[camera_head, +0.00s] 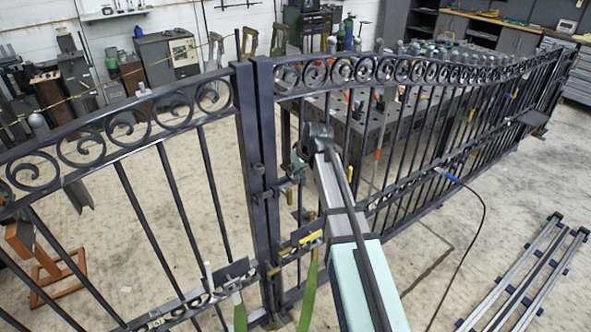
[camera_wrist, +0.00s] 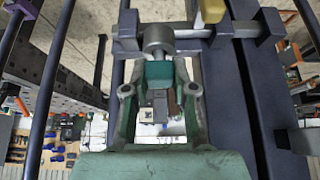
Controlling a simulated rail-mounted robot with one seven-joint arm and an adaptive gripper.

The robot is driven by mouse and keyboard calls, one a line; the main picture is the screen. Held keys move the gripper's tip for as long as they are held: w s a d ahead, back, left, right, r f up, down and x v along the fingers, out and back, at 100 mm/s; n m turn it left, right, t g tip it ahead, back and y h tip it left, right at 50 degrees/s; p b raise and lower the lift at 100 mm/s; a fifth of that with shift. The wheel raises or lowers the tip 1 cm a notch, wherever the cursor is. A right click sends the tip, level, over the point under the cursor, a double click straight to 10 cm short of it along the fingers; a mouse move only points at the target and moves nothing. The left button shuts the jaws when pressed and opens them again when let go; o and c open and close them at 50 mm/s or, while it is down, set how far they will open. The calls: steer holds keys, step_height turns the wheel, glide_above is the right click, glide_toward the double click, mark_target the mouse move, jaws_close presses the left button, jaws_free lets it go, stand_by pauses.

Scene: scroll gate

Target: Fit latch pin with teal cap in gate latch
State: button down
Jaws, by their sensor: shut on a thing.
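My gripper (camera_wrist: 158,90) shows green fingers in the wrist view, shut on the latch pin. The pin's teal cap (camera_wrist: 158,71) sits between the fingertips. A grey round part (camera_wrist: 158,39) lies just beyond the cap, close to a dark crossbar of the gate latch (camera_wrist: 180,45). I cannot tell whether the pin touches or enters the latch. In the head view my gripper (camera_head: 298,162) is just right of the gate's meeting posts (camera_head: 256,150), above small latch fittings (camera_head: 284,190). The pin is not clear there.
The scrolled gate (camera_head: 400,72) spans the view, with bars on both sides of the posts. A yellow-marked fitting (camera_head: 303,241) sits lower on the posts. A bench (camera_head: 345,130) with tools stands behind the gate. Metal rails (camera_head: 525,275) lie on the floor at right.

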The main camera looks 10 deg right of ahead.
steer(key=shift+f, duration=0.15)
steer(key=c, duration=0.9)
jaws_free()
steer(key=shift+o, duration=0.2)
steer(key=v, duration=1.2)
